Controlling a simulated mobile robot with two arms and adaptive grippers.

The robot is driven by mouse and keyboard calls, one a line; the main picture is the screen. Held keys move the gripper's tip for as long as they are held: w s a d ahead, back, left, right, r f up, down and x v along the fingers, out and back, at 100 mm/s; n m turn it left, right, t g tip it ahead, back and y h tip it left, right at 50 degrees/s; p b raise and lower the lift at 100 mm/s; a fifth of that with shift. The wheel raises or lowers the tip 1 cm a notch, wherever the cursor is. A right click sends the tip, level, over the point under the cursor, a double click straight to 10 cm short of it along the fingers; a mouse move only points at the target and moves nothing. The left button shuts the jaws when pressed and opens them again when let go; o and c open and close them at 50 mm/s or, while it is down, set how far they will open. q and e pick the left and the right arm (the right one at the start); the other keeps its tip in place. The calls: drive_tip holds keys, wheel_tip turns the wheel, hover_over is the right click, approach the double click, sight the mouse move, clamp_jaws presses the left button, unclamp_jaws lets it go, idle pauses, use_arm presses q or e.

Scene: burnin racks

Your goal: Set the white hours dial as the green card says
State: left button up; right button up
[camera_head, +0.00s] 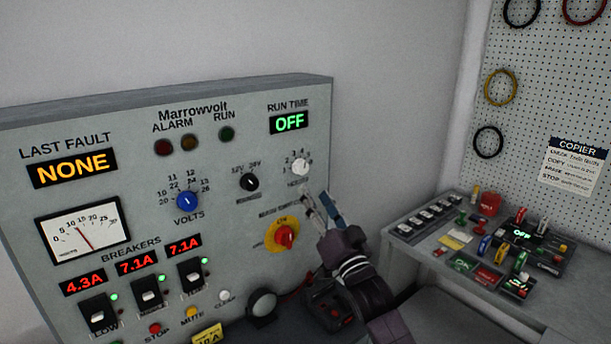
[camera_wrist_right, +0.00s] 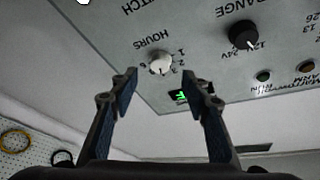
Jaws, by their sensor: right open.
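The white hours dial (camera_head: 300,166) is a small round knob at the upper right of the grey panel, below the run time display (camera_head: 289,122), which reads OFF in green. In the right wrist view the dial (camera_wrist_right: 160,64) appears upside down, with numbers around it. My right gripper (camera_head: 318,200) is open and empty, its fingertips just below the dial in the head view. In the wrist view the dial lies beyond and between the fingertips (camera_wrist_right: 163,80), apart from them. I cannot make out a readable green card. My left gripper is not in view.
A black range knob (camera_head: 249,182) sits left of the dial, and a red knob on a yellow plate (camera_head: 285,237) sits below. A blue volts knob (camera_head: 187,200) is further left. A cluttered bench (camera_head: 415,253) stands right, by a pegboard (camera_head: 545,85) with a copier notice (camera_head: 575,167).

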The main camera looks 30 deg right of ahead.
sight(303, 170)
drive_tip(key=p+x, duration=0.1)
drive_tip(key=x, duration=0.1)
drive_tip(key=p+x, duration=0.1)
drive_tip(key=x, duration=0.4)
drive_tip(key=shift+s+r+p, duration=0.2)
drive_tip(key=shift+r+p, duration=0.1)
drive_tip(key=shift+p, duration=0.1)
drive_tip(key=shift+w+d+r, duration=0.1)
drive_tip(key=shift+w+d, duration=0.1)
drive_tip(key=shift+w, duration=0.25)
drive_tip(key=c, duration=1.1)
drive_tip(key=shift+c, duration=0.3)
